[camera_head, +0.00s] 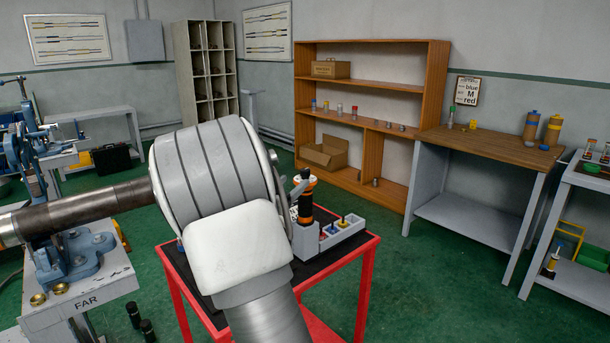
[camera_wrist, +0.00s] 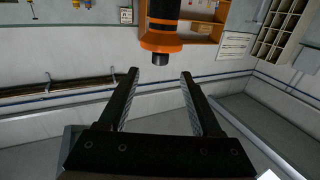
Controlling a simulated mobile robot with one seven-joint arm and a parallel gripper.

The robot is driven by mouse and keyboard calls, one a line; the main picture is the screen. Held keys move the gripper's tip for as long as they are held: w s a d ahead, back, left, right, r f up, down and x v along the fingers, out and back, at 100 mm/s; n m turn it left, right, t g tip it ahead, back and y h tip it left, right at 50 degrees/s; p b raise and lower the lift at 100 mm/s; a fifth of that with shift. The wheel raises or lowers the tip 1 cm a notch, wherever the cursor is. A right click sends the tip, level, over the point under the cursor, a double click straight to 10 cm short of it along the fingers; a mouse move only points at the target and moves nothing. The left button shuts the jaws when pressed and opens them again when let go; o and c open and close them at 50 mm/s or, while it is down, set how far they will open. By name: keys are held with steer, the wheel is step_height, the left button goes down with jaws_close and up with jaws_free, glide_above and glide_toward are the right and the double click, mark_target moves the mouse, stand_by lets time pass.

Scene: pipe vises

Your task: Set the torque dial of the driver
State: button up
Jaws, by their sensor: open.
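The driver (camera_head: 306,202), black with orange bands, stands upright at the grey organiser on the red cart, just right of my arm. In the wrist view, which looks upside down, the driver (camera_wrist: 161,38) shows its orange flange and a short black end. My gripper (camera_wrist: 159,75) is open and empty, with its two dark fingers either side of the driver's line. The driver's black end appears just beyond the fingertips, between them and not touched. In the head view my arm hides most of the gripper. I cannot make out dial markings.
The red cart (camera_head: 367,240) carries a grey organiser (camera_head: 343,236) with small coloured pieces. A pipe (camera_head: 90,208) in a blue vise (camera_head: 75,260) stands left, close to my arm. A wooden-topped bench (camera_head: 490,144) and shelf (camera_head: 372,44) stand behind; green floor between is clear.

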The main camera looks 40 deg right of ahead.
mark_target(303, 173)
steer(key=x, duration=0.8)
steer(key=shift+w+d+b, duration=0.15)
steer(key=shift+d+b, duration=0.15)
steer(key=shift+d, duration=0.05)
jaws_close()
